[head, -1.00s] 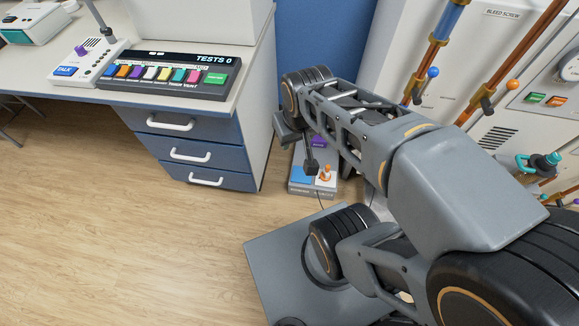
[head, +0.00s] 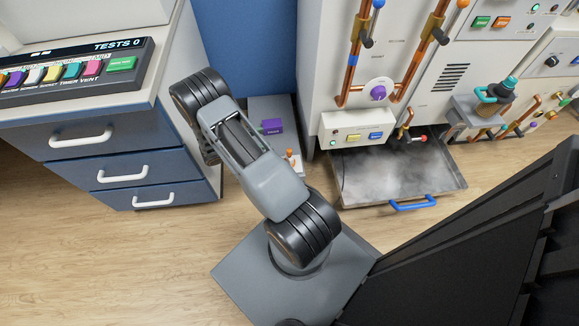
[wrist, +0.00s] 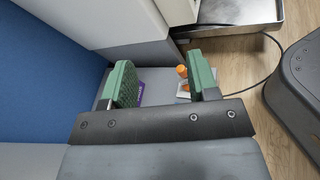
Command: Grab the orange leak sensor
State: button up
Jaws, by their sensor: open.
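The orange leak sensor (head: 290,155) is a small orange piece at the right edge of my arm in the head view, by the low grey stand against the blue wall. It also shows in the wrist view (wrist: 182,72), upright on a pale base, just inside the right finger, which hides part of it. My gripper (wrist: 161,80) is open, with green-padded fingers and nothing held between them. It points down toward the stand.
The blue drawer cabinet (head: 140,150) is at left. A metal drip tray (head: 375,190) with a blue handle juts out at right. A black cable (wrist: 262,85) crosses the floor.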

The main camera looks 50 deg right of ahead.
aim_at(288, 153)
notch_tip(288, 153, down, 20)
jog(key=s+d+n+t+h+b, duration=0.2)
jog(key=n+t+h+b, duration=0.15)
jog(key=n+t, duration=0.35)
jog(key=shift+n+g, duration=0.3)
jog(key=shift+n, duration=0.2)
jog(key=d+b, duration=0.1)
jog(key=d, duration=0.3)
jog(key=d+f+b, duration=0.1)
jog(key=d, duration=0.2)
jog(key=shift+w+b, duration=0.25)
jog(key=shift+b, duration=0.1)
jog(key=shift+d+b, duration=1.25)
jog(key=shift+d, duration=1.9)
jog(key=shift+r, duration=0.1)
jog(key=shift+c, duration=0.3)
grip_shut()
